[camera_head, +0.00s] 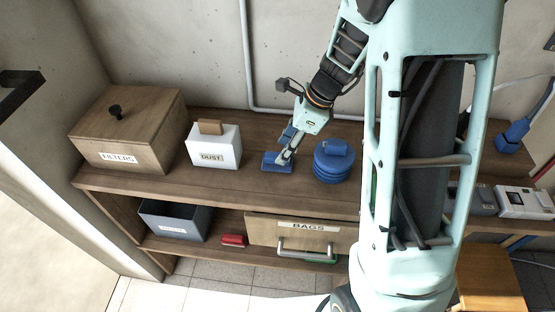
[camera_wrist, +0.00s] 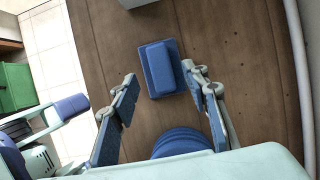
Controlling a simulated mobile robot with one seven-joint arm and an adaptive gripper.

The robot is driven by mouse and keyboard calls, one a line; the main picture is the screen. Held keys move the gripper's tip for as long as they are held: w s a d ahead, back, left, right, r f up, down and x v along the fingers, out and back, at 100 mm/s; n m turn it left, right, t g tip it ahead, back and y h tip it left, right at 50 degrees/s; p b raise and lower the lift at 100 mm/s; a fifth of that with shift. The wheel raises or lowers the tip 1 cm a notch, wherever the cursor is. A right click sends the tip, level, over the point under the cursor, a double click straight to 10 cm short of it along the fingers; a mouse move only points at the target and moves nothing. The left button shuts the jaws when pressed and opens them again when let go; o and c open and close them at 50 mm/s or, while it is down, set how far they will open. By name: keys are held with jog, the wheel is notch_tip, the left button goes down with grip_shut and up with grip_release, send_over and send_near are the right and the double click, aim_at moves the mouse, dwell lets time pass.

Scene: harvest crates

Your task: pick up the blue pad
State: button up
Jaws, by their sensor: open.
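The blue pad (camera_head: 270,167) lies on the wooden shelf top between the white box and a round blue container. In the wrist view the blue pad (camera_wrist: 160,68) shows as a flat base with a raised narrower block on top. My gripper (camera_head: 284,158) is over the pad in the head view and partly covers it. In the wrist view my gripper (camera_wrist: 160,75) is open, with the pad framed between and just beyond its fingertips. The right finger looks close to the pad's edge; I cannot tell whether it touches. Nothing is held.
The round blue container (camera_head: 334,168) stands close right of my gripper. The white DUST box (camera_head: 214,152) and wooden FILTERS box (camera_head: 128,133) stand left. Below are a grey bin (camera_head: 175,220), a red object (camera_head: 233,240) and the BAGS drawer (camera_head: 300,235). A wall pipe (camera_head: 246,70) runs behind.

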aim_at(268, 164)
jog(key=x, duration=0.3)
jog(key=shift+w+f, duration=0.1)
grip_shut()
dwell(0.4)
